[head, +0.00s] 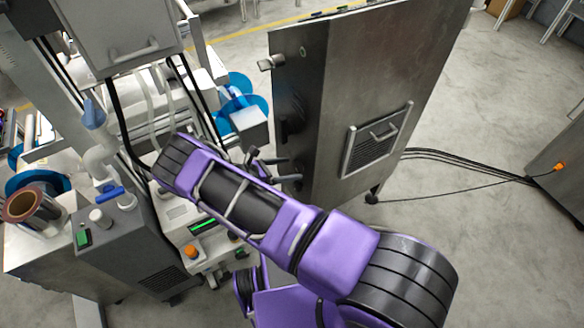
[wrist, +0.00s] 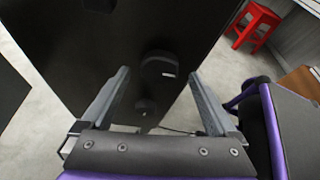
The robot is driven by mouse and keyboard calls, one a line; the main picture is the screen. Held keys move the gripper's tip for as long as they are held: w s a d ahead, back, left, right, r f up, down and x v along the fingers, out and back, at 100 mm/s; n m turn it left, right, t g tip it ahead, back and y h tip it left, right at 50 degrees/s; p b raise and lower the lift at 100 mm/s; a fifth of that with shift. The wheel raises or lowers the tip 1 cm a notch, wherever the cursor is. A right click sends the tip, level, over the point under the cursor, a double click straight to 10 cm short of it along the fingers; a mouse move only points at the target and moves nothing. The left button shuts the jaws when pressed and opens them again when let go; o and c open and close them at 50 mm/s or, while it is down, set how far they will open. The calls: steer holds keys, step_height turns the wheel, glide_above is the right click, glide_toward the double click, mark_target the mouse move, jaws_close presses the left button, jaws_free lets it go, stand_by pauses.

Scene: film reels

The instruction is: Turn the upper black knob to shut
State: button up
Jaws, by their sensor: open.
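The upper black knob (wrist: 158,70) is on the dark face of a cabinet (wrist: 75,50), between and beyond my fingertips in the wrist view. It is round and dark with a small white mark. A smaller dark round knob (wrist: 145,105) sits below it. My gripper (wrist: 163,73) is open and empty, its two grey fingers spread to either side of the knobs. I cannot tell if a finger touches the upper knob. In the head view my gripper (head: 290,169) is close to the dark narrow side of the metal cabinet (head: 370,70); the knobs are hard to make out there.
A latch handle (head: 271,62) juts from the cabinet's upper left edge. Machinery with blue reels (head: 240,105) and a control box (head: 190,225) stands close on the left. Black cables (head: 460,157) cross the floor on the right. A red stool (wrist: 253,24) stands beyond the cabinet.

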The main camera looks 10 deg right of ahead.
steer(key=shift+x, duration=0.95)
steer(key=c, duration=1.4)
